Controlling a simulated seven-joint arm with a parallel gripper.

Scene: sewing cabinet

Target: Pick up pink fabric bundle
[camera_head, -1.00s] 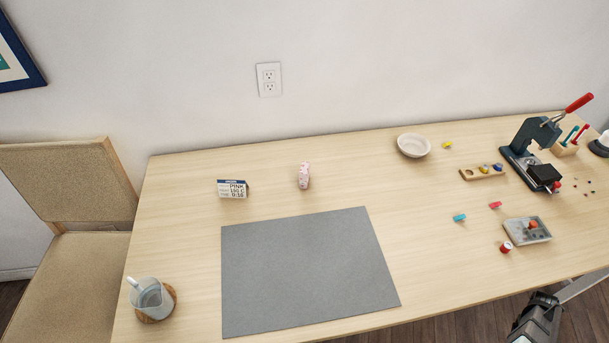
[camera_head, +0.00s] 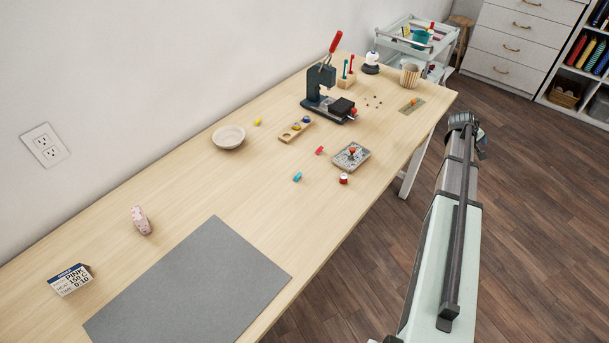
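The pink fabric bundle (camera_head: 140,220) is a small, pale pink patterned roll. It lies on the wooden table toward the left, between the wall and the grey mat. My arm reaches up the right side of the view, beyond the table's front edge. Its dark far end (camera_head: 465,122) is over the floor, far from the bundle and not touching it. No fingers can be made out there, so I cannot tell whether my gripper is open or shut. Nothing touches the bundle.
The grey mat (camera_head: 190,290) lies in front of the bundle, and a printed card (camera_head: 71,281) stands to its left. A white bowl (camera_head: 228,137), a press (camera_head: 327,97) and a small grey tray (camera_head: 351,157) are farther right. The table (camera_head: 160,265) is bare around the bundle.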

